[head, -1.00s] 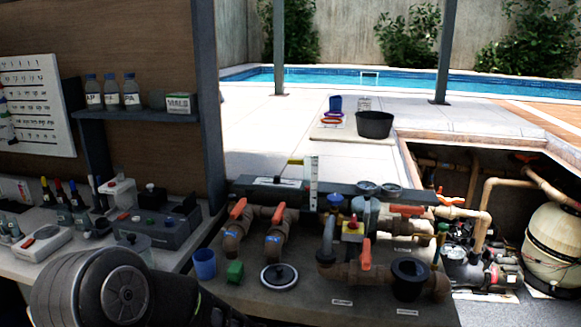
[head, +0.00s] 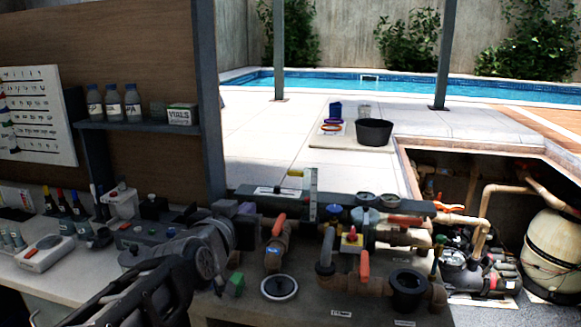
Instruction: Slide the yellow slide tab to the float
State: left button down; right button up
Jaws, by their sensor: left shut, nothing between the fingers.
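The small yellow slide tab (head: 296,172) sits near the top of an upright gauge (head: 310,190) and sticks out to its left. The gauge stands at the back of the pipe bench. I cannot make out the float in it. My left arm comes in from the lower left, and my left gripper (head: 246,226) is over the left part of the bench. It is shut and empty, apart from the tab, to its left and lower in the picture. The arm hides part of the bench's left pipework. My right gripper is not in view.
Pipes with orange-handled valves (head: 279,226) stand right of my gripper. A green block (head: 234,284), a round lid (head: 279,287) and a black pot (head: 408,290) are at the bench front. A shelf post (head: 207,110) rises at the left.

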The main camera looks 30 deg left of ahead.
aim_at(289, 172)
jog(key=i+j, duration=0.25)
jog(key=i, duration=0.2)
jog(key=i+j, duration=0.25)
jog(key=i, duration=0.25)
